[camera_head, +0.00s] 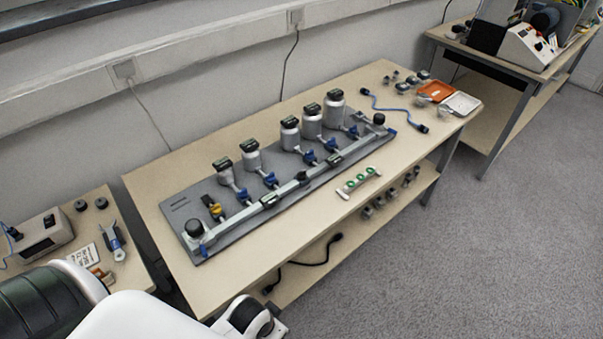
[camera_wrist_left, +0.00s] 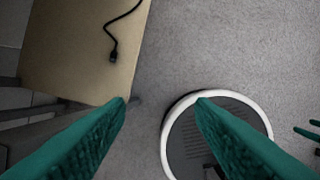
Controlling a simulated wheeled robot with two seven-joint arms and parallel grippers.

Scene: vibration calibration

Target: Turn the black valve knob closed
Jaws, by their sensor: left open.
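A grey manifold plate (camera_head: 187,205) lies on the long table in the head view, carrying a pale pipe with several blue-handled valves and grey canisters. One round black knob (camera_head: 194,229) sits at its near left end, another black knob (camera_head: 379,119) at its far right end. I cannot tell which one the task means. My left gripper (camera_wrist_left: 160,99) shows in the left wrist view with its teal fingers apart and nothing between them, above floor and the table's lower shelf. Teal tips at that view's right edge seem to be my right gripper (camera_wrist_left: 309,131), mostly cut off.
A small rack with green rings (camera_head: 359,182) lies at the table's front edge. A blue cable (camera_head: 390,108), an orange tray (camera_head: 436,91) and a white tray (camera_head: 462,104) are at the right end. A black cable (camera_head: 309,262) lies on the lower shelf. Open floor is at right.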

